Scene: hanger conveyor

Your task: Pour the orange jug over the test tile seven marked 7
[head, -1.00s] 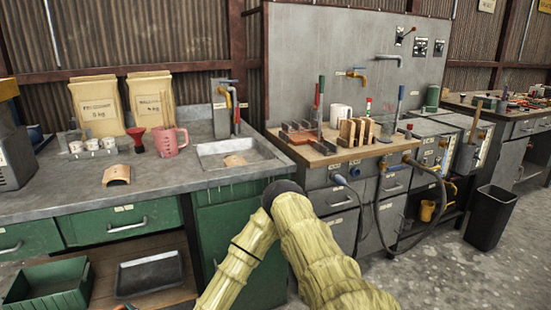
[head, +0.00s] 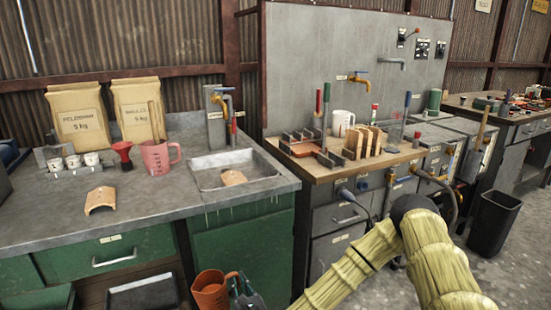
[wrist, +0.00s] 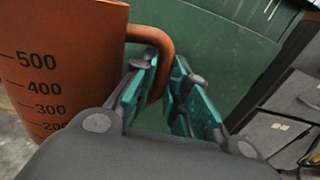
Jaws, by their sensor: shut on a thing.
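The orange jug (head: 210,291) hangs upright at the lower edge of the head view, in front of the green cabinet and below the counter top. In the wrist view the jug (wrist: 60,70) fills the left side, with dark volume marks. My gripper (head: 246,294) is at its right; in the wrist view my gripper (wrist: 165,95) has its teal fingers closed around the handle. One curved terracotta tile (head: 101,199) lies on the counter, and another tile (head: 233,177) is in the sink. I cannot read a number on either. The jug's inside is hidden.
The grey counter (head: 150,200) also bears a pink jug (head: 158,157), a red funnel (head: 123,154), small white cups and two paper sacks. The sink (head: 215,190) has a tap above it. A wooden-topped bench (head: 320,172) with tools adjoins on the right. The counter's front is clear.

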